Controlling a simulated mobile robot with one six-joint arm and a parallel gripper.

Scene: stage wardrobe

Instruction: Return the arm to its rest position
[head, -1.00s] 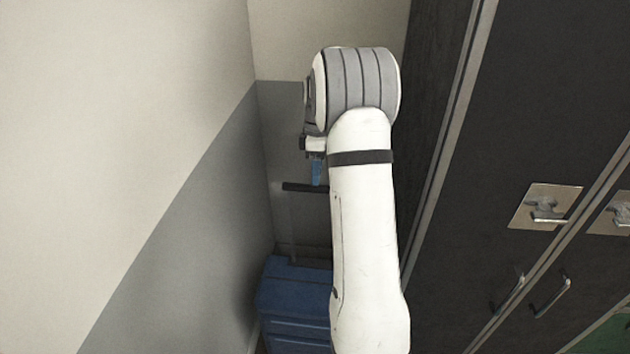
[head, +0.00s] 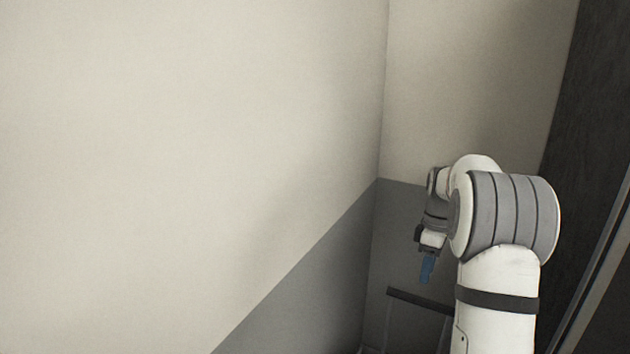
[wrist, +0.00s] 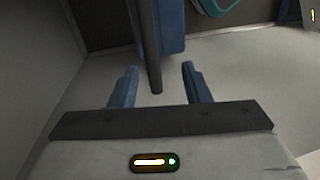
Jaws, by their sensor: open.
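My gripper (head: 427,267) shows at the right of the head view, small and pointing down, beside my raised white and grey arm. In the wrist view my gripper (wrist: 158,85) has its two blue fingers spread apart. No held thing shows between the fingertips. A dark bar and a blue piece of furniture (wrist: 170,30) lie beyond them in that view. My arm is bent, with its large grey joint high at the right of the head view.
Pale walls with a grey lower band (head: 300,300) meet in a corner left of my arm. A dark rail (head: 418,300) stands below my gripper. A dark cabinet front (head: 580,130) rises close on the right. Grey floor (wrist: 235,75) shows clear in the wrist view.

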